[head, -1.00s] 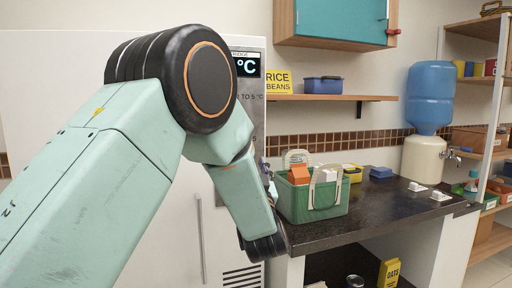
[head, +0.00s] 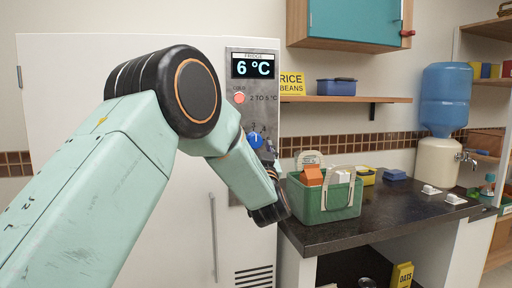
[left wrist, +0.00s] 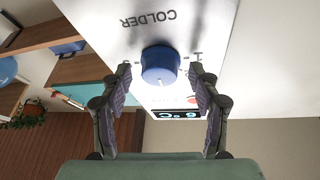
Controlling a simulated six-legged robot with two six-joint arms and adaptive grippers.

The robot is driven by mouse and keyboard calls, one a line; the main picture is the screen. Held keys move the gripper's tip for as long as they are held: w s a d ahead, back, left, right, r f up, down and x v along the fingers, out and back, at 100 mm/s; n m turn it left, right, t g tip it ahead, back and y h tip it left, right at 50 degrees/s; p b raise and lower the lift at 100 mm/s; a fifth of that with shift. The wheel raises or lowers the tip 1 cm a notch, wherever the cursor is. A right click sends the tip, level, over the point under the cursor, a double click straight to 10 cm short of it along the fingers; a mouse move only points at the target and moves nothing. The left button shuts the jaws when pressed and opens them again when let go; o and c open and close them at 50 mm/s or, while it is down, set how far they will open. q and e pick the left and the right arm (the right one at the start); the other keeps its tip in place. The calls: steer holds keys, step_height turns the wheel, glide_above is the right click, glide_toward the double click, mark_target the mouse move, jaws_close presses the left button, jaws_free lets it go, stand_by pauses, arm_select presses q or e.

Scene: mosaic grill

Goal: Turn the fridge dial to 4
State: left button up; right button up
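The fridge (head: 120,60) is white, with a grey control panel whose display (head: 252,66) reads 6 °C. The blue dial (head: 255,140) sits low on the panel, partly behind my arm. In the left wrist view the dial (left wrist: 160,65) is near the centre, with a white pointer line on its face and an upside-down COLDER label beyond it. My left gripper (left wrist: 161,74) is open, one finger on each side of the dial in the picture; I cannot tell whether they touch it. My right gripper is not in view.
A red round light or button (head: 239,97) is beside the text 2 TO 5 °C. A dark counter (head: 400,215) stands right of the fridge, with a green basket (head: 325,205) near its left end. A wooden shelf (head: 345,99) is above.

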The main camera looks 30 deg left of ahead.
arm_select(q)
steer(key=shift+f, duration=0.1)
steer(key=shift+c, duration=1.4)
steer(key=shift+s+d, duration=0.1)
steer(key=c, duration=0.8)
steer(key=shift+r+m+h+p, duration=0.3)
steer(key=shift+m+p, duration=0.3)
steer(key=shift+p, duration=0.2)
steer(key=shift+c, duration=0.2)
steer(key=m+h+p, duration=0.1)
steer(key=m+p, duration=0.1)
steer(key=p, duration=0.1)
steer(key=m+h+p, duration=0.1)
steer(key=m+p, duration=0.2)
steer(key=m+h+p, duration=0.1)
steer(key=m+p, duration=0.2)
steer(key=p, duration=0.1)
steer(key=shift+s+a+r+t+h, duration=0.2)
steer(key=shift+r+t+h, duration=0.1)
steer(key=shift+t+h, duration=0.1)
steer(key=shift+f+m+h+p, duration=0.1)
steer(key=shift+m+h+p, duration=0.3)
steer(key=shift+m+p, duration=1)
